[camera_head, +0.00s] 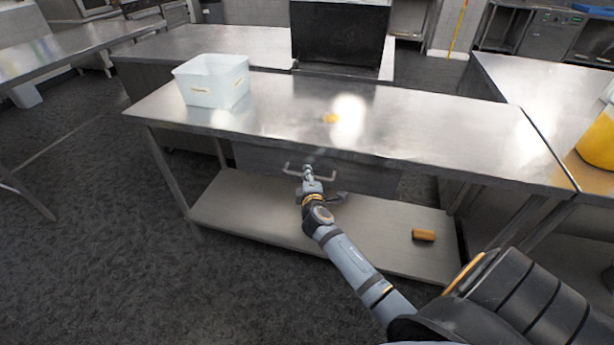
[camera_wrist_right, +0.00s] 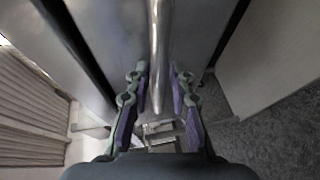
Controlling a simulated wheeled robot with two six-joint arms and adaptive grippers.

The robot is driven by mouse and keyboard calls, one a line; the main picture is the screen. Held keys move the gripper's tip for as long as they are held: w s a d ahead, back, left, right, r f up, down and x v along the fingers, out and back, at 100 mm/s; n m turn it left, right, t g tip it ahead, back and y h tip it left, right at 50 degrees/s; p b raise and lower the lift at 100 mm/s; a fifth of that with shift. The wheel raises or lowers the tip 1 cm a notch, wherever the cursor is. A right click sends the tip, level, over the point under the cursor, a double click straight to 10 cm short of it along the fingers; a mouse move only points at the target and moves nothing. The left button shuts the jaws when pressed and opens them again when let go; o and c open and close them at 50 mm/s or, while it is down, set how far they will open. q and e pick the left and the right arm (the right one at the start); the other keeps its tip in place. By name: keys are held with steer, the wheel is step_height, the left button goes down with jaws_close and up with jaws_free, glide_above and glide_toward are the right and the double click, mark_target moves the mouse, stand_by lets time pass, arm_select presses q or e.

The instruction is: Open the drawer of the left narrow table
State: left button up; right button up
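The steel table (camera_head: 270,120) stands in front of me, with a grey drawer (camera_head: 260,160) under its top. The drawer looks shut. A bar handle (camera_head: 291,172) runs across the drawer front. My right gripper (camera_head: 308,172) is at the handle, around its middle. In the right wrist view the handle bar (camera_wrist_right: 160,50) runs between the two fingers of my right gripper (camera_wrist_right: 159,85). The fingers stand apart, with a small gap visible on each side of the bar. My left gripper is not in view.
A pale plastic bin (camera_head: 212,85) and a small orange item (camera_head: 330,118) are on the tabletop. A brown block (camera_head: 423,235) lies on the lower shelf (camera_head: 240,215). Another steel table (camera_head: 555,95) adjoins at right, with a yellow container (camera_head: 598,140). The floor at left is clear.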

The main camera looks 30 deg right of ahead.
steer(key=shift+c, duration=0.4)
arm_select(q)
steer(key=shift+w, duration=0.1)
arm_select(e)
jaws_close()
steer(key=shift+s+a, duration=0.1)
